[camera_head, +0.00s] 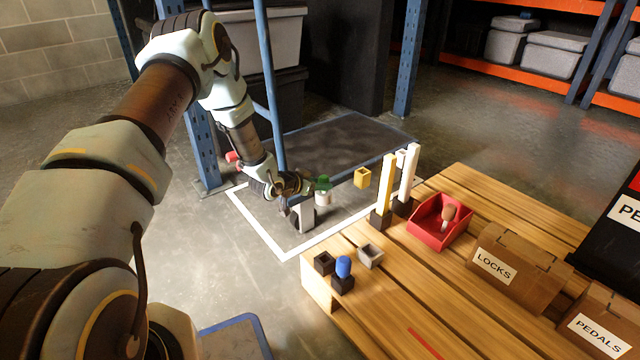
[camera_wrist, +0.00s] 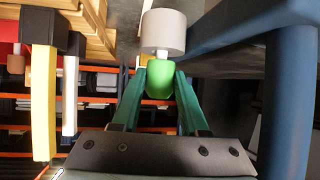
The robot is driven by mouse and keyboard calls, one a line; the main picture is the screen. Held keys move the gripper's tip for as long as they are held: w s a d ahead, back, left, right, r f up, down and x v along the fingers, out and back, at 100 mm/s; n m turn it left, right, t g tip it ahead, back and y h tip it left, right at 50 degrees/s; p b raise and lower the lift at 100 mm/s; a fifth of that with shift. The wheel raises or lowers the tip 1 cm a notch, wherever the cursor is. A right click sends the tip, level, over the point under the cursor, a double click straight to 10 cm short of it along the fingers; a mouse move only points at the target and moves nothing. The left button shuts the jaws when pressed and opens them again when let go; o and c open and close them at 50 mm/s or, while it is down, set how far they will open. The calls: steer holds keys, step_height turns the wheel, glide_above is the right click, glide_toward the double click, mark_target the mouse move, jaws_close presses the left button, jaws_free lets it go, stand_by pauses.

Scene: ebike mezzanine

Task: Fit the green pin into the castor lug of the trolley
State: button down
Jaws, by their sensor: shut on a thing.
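My gripper (camera_head: 319,184) is shut on the green pin, with green fingers on both sides of its green head (camera_wrist: 160,79). A narrow neck joins the head to a wide white cylinder (camera_wrist: 163,33). In the head view the white part (camera_head: 323,198) hangs below the green. The trolley has a dark deck (camera_head: 335,138) and blue frame. A yellow square socket (camera_head: 362,178), seemingly the castor lug, is at its near edge. The pin is left of this socket and apart from it.
A wooden pallet (camera_head: 440,290) at right bears a yellow post (camera_head: 386,185), white posts, a red bin (camera_head: 437,229), cartons, small holders and a blue pin (camera_head: 343,266). A blue upright (camera_head: 270,85) stands close beside my arm. White tape (camera_head: 255,228) borders the floor around the trolley.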

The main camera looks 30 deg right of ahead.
steer(key=shift+f, duration=0.55)
steer(key=shift+c, duration=1.7)
jaws_free()
steer(key=p+v, duration=0.3)
steer(key=v, duration=0.8)
steer(key=shift+p, duration=0.4)
